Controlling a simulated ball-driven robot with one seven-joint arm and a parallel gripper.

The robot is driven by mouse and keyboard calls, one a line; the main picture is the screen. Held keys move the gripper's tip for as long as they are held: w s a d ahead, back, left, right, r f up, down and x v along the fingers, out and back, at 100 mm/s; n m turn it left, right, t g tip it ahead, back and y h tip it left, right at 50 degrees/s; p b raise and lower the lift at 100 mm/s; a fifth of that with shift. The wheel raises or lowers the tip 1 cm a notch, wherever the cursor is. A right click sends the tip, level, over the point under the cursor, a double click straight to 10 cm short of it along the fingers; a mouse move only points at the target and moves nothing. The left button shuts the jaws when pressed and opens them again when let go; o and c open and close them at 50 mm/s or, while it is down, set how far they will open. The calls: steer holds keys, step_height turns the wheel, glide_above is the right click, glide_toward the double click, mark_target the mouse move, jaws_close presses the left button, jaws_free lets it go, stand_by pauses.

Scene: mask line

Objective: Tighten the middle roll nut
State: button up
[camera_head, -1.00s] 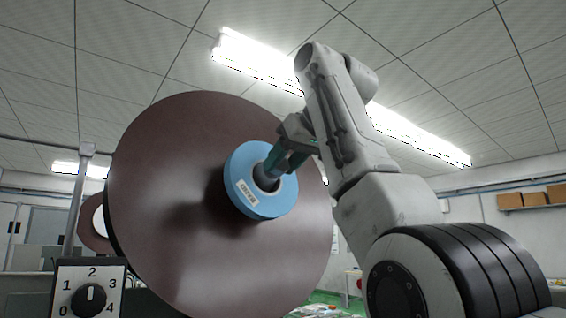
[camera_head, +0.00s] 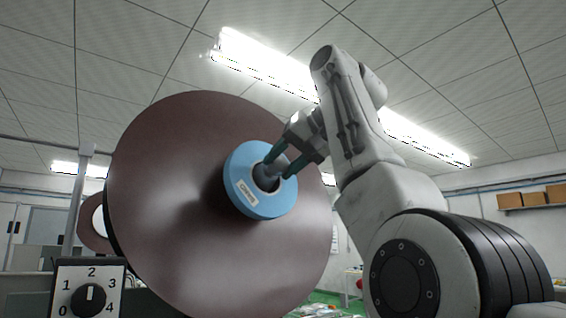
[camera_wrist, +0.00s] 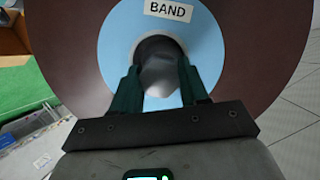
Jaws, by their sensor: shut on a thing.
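The middle roll nut is a grey round piece (camera_head: 266,175) at the centre of a blue ring (camera_head: 240,170) with a white label. The ring sits on a large dark brown disc (camera_head: 170,200). My gripper (camera_head: 278,169) reaches in from the upper right, its dark teal fingers on either side of the nut. In the wrist view my gripper (camera_wrist: 160,78) is shut on the grey nut (camera_wrist: 160,65), and the ring's label reads BAND. The fingers hide the sides of the nut, and its inner end is out of sight.
A dial panel (camera_head: 91,288) numbered 0 to 4 stands at the lower left. Another, smaller brown disc (camera_head: 92,232) shows behind the big one, near a grey post (camera_head: 75,200). Cardboard boxes (camera_head: 530,196) sit on a far right shelf.

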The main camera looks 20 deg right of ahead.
steer(key=shift+f, duration=0.25)
steer(key=o, duration=1.1)
steer(key=shift+r, duration=0.1)
steer(key=shift+c, duration=0.2)
steer(key=shift+s+r, duration=0.1)
steer(key=b+v, duration=0.1)
steer(key=v, duration=0.9)
steer(key=shift+s, duration=0.25)
steer(key=shift+d+r, duration=0.1)
steer(key=shift+d, duration=0.05)
